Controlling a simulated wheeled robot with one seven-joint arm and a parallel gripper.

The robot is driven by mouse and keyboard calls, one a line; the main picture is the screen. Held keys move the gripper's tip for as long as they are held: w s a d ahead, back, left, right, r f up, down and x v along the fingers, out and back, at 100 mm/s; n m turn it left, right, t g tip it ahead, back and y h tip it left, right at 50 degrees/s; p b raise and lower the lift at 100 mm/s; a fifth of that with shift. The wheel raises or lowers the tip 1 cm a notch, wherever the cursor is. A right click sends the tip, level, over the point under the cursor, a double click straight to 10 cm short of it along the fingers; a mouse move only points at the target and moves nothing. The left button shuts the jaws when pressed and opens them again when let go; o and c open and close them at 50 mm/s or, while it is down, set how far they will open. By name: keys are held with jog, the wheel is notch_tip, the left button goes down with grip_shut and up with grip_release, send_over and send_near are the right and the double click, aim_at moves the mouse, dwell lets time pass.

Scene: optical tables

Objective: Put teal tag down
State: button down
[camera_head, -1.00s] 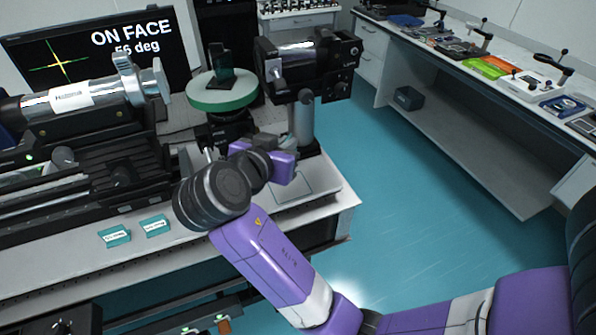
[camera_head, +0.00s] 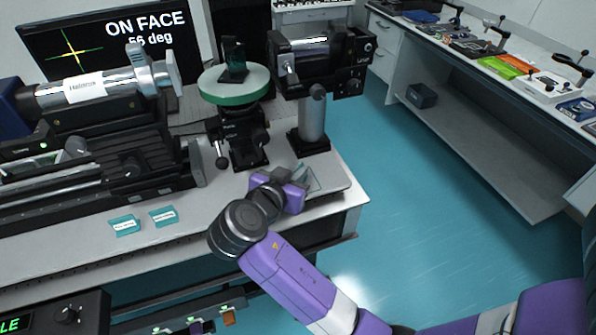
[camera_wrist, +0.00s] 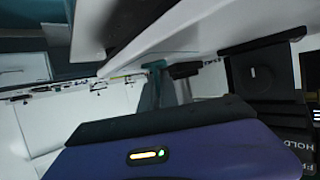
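Two teal tags with white labels lie flat on the front of the optical table, a left one (camera_head: 125,225) and a right one (camera_head: 163,216). My gripper (camera_head: 299,178), with its purple body, is low over the right end of the table, to the right of both tags. Its fingertips are mostly hidden in the head view. In the wrist view a small teal patch (camera_wrist: 155,65) shows beyond the dark gripper edge. I cannot tell whether it is a tag held between the fingers.
A pale tray (camera_head: 328,185) lies at the table's right corner, beside my gripper. Behind stand a round green-rimmed stage (camera_head: 234,92) with a dark plate, a black-mounted cylinder (camera_head: 320,62) on a post, and a silver tube (camera_head: 95,88). A side bench (camera_head: 490,130) is at right.

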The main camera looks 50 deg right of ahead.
jog(key=shift+f, duration=0.2)
jog(key=c, duration=1.6)
grip_release()
jog(key=shift+r, duration=0.1)
jog(key=shift+r, duration=0.1)
jog(key=shift+a+r, duration=0.1)
jog(key=shift+a, duration=0.1)
jog(key=b+v, duration=0.1)
jog(key=v, duration=1)
jog(key=shift+a+r, duration=0.1)
jog(key=shift+a, duration=0.15)
